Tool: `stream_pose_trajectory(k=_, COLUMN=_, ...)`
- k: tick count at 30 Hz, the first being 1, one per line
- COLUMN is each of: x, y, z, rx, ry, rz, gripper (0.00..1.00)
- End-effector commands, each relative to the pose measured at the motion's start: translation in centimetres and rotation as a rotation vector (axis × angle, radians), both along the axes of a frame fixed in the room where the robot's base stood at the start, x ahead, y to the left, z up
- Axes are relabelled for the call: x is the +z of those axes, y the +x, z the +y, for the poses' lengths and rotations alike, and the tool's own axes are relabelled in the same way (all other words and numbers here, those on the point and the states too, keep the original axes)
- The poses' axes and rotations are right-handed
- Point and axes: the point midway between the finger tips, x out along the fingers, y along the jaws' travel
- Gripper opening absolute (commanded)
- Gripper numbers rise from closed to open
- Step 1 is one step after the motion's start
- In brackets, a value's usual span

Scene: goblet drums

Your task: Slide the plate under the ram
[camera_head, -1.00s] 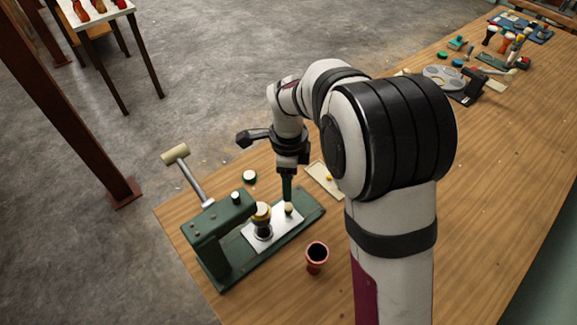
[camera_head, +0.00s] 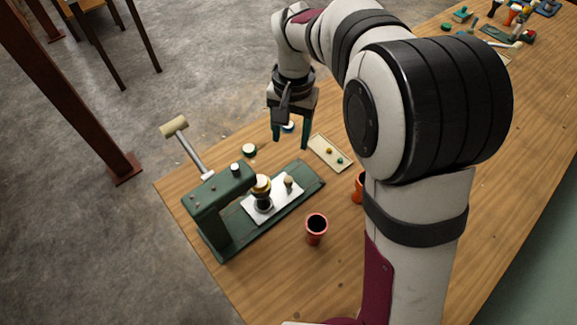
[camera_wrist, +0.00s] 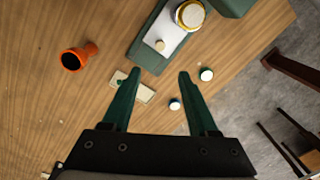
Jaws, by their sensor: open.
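The green press (camera_head: 212,207) stands at the table's near left with its lever raised. A pale metal plate (camera_head: 280,202) lies on its green base, and also shows in the wrist view (camera_wrist: 171,33). A dark goblet drum with a gold rim (camera_head: 262,189) stands upright on the plate, close beside the press head. A small pale knob (camera_head: 288,181) rises from the plate's outer end. The ram's underside is hidden by the press head. My gripper (camera_head: 290,141) is open and empty, above the table beyond the base's outer end; its fingers also show in the wrist view (camera_wrist: 160,74).
A reddish cup-shaped drum (camera_head: 316,229) stands right of the press; an orange one (camera_head: 358,187) is partly behind my arm. A pale tray (camera_head: 330,153) with small coloured pieces lies beyond the base. A green-and-white round piece (camera_head: 249,150) sits behind the press.

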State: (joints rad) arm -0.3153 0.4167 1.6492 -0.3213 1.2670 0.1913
Motion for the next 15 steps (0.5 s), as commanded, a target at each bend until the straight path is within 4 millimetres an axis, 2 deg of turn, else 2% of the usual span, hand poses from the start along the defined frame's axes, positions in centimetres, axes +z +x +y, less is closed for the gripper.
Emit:
stream_pose_trajectory(k=1, x=0.0, y=0.0, z=-0.1, rx=0.159, ry=0.005, rz=-0.003, gripper=0.59)
stream_pose_trajectory(k=3, x=-0.1, y=0.1, z=-0.2, rx=0.361, ry=0.010, rz=-0.008, gripper=0.59)
stream_pose_trajectory(k=6, x=-0.1, y=0.1, z=-0.2, rx=0.521, ry=0.015, rz=-0.013, gripper=0.59)
stream_pose_trajectory(k=8, x=-0.5, y=0.1, z=-0.2, rx=0.556, ry=0.016, rz=-0.013, gripper=0.59)
stream_pose_trajectory(k=11, x=-2.3, y=0.0, z=-0.2, rx=0.563, ry=0.015, rz=-0.010, gripper=0.59)
stream_pose_trajectory(k=15, x=-6.5, y=-0.1, z=0.0, rx=0.561, ry=0.016, rz=-0.008, gripper=0.59)
